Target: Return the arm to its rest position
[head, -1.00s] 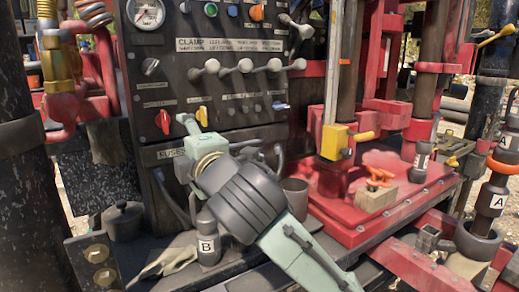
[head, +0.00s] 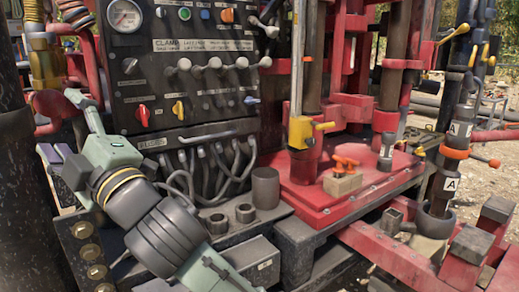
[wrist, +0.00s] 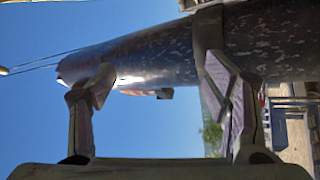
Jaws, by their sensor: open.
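My arm (head: 165,235) reaches from the lower middle of the head view up to the left, in front of the control panel's lower left corner. My gripper (wrist: 155,95) shows in the wrist view with its two purple-padded fingers spread wide and nothing held. In the head view its end is small and partly hidden by my wrist at the left. A dark speckled column (wrist: 180,50) crosses behind the fingers in the wrist view, with blue sky around it. I cannot tell the gap between fingers and column.
The control panel (head: 185,75) with levers and knobs stands behind my arm. A grey cup (head: 265,188) stands on the dark ledge. Right of it are a red platform (head: 310,200) with an orange-handled block (head: 343,182) and a post marked A (head: 450,185).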

